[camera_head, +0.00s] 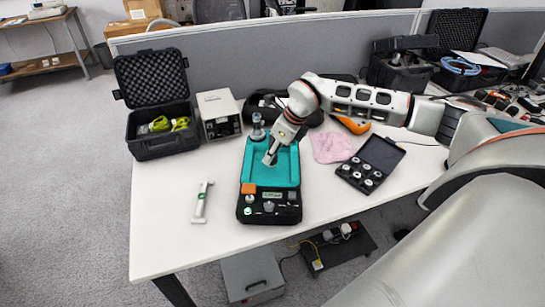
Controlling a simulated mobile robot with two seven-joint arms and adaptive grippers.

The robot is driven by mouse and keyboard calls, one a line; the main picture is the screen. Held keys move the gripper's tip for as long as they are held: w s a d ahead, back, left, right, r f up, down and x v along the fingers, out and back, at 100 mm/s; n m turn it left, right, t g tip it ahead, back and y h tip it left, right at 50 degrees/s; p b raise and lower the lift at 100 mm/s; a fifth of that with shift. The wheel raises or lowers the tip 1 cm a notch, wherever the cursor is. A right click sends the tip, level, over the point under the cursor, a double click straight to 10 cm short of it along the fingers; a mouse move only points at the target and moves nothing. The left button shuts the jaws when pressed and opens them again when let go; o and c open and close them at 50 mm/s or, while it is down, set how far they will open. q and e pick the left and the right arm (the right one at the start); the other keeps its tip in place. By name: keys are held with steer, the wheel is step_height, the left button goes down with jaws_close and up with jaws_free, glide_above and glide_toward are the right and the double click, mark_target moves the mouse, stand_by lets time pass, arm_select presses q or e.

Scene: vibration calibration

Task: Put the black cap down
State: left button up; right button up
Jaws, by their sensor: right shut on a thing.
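My right gripper (269,160) comes in from the right and points down over the teal mat (285,176) of the black tray (245,218). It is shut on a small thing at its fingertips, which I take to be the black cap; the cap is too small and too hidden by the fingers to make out. I cannot tell whether it touches the mat. A grey upright device (257,134) stands at the tray's far left corner. My left gripper is not in view.
An orange block (248,188) and small metal parts sit in the tray's front. A case of round weights (366,172) and pink cloth (331,147) lie right. Behind are a white instrument (218,105) and an open black case (150,150).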

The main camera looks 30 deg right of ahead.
steer(key=shift+f, duration=0.95)
steer(key=shift+f, duration=0.2)
steer(key=o, duration=1.1)
steer(key=shift+o, duration=0.2)
steer(key=shift+d+r, duration=0.1)
steer(key=shift+r, duration=0.45)
steer(key=v, duration=1.1)
steer(key=shift+s, duration=0.2)
